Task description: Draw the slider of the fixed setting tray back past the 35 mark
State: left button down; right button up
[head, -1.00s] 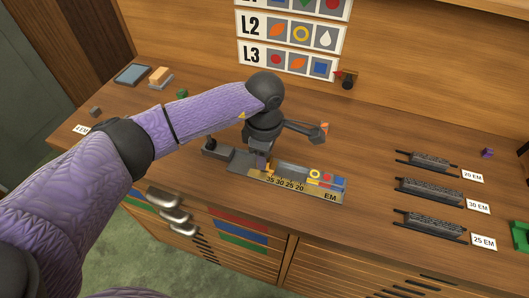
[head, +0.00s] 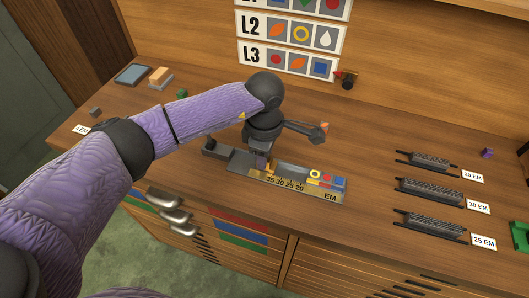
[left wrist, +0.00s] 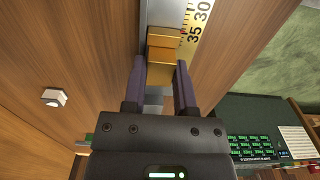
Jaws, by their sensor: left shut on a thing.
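The fixed setting tray (head: 318,192) lies on the bench, with a brass scale marked 35, 30, 25, 20 along its front edge and EM at its right end. Its slider, an orange-yellow block (left wrist: 162,44), sits in the channel beside the 35 mark in the left wrist view, its body reaching beyond that figure on the side away from 30. My left gripper (left wrist: 160,77) is shut on the slider, one finger on each side. In the head view my left gripper (head: 262,163) points down at the tray and hides most of the slider. My right gripper is out of view.
Colored tiles (head: 320,178) sit in the tray's right part. Dark racks (head: 430,190) with EM cards stand at the right. A blue-grey tray (head: 132,75) and small blocks lie at the back left. A picture chart (head: 290,45) hangs behind. Bench between tray and racks is clear.

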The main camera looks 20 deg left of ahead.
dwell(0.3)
pick_arm(q)
jog(key=shift+w+a, duration=0.1)
jog(key=shift+a, duration=1.65)
jog(key=shift+c, duration=2)
grip_release()
notch_tip(320, 180, up, 10)
jog(key=p, duration=0.1)
